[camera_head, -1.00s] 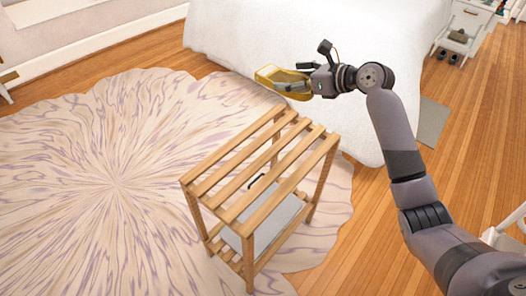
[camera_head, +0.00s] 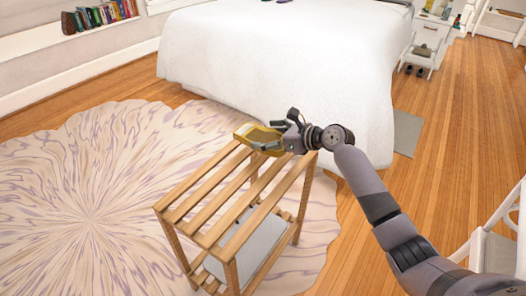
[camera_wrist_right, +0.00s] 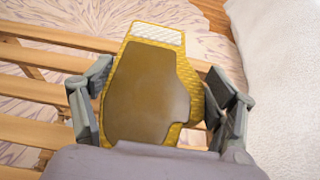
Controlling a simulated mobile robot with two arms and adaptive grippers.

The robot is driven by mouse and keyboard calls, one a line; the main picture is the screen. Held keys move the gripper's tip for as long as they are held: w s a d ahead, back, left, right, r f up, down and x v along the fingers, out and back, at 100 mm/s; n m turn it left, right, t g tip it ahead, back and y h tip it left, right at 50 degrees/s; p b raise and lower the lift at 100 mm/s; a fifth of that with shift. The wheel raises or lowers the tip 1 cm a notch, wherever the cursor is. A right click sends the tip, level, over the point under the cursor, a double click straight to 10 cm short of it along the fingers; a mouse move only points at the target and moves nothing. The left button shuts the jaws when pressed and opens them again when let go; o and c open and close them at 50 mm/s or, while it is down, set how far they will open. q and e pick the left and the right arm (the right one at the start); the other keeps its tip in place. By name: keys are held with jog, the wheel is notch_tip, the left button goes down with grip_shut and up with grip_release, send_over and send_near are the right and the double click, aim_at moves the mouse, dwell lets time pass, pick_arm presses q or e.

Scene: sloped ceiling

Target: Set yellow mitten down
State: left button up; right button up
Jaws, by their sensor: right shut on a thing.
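The yellow mitten (camera_head: 257,135) has a brown palm patch and a white cuff end. It is at the far end of the slatted wooden rack (camera_head: 217,200), at about the height of its top slats; I cannot tell whether it touches them. My right gripper (camera_head: 273,140) is shut on the mitten. In the right wrist view the mitten (camera_wrist_right: 150,85) lies between the two fingers of the right gripper (camera_wrist_right: 160,105), with slats beneath and to the left. My left gripper is not in view.
A bed with a white cover (camera_head: 270,65) stands just behind the rack. A round patterned rug (camera_head: 90,190) lies under and left of the rack. A white nightstand (camera_head: 430,40) is at the back right. Wooden floor on the right is mostly clear.

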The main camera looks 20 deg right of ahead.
aim_at(267, 158)
notch_tip(267, 158, down, 6)
jog(key=shift+r+b, duration=0.2)
jog(key=shift+b, duration=0.85)
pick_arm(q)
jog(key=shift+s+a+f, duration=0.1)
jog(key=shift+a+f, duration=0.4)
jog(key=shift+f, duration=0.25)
pick_arm(e)
jog(key=shift+r, duration=0.1)
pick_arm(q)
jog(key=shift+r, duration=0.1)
pick_arm(e)
jog(key=shift+f, duration=0.2)
jog(key=o, duration=1.1)
jog(key=shift+f, duration=0.1)
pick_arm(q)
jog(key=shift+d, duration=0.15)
pick_arm(e)
jog(key=shift+o, duration=0.2)
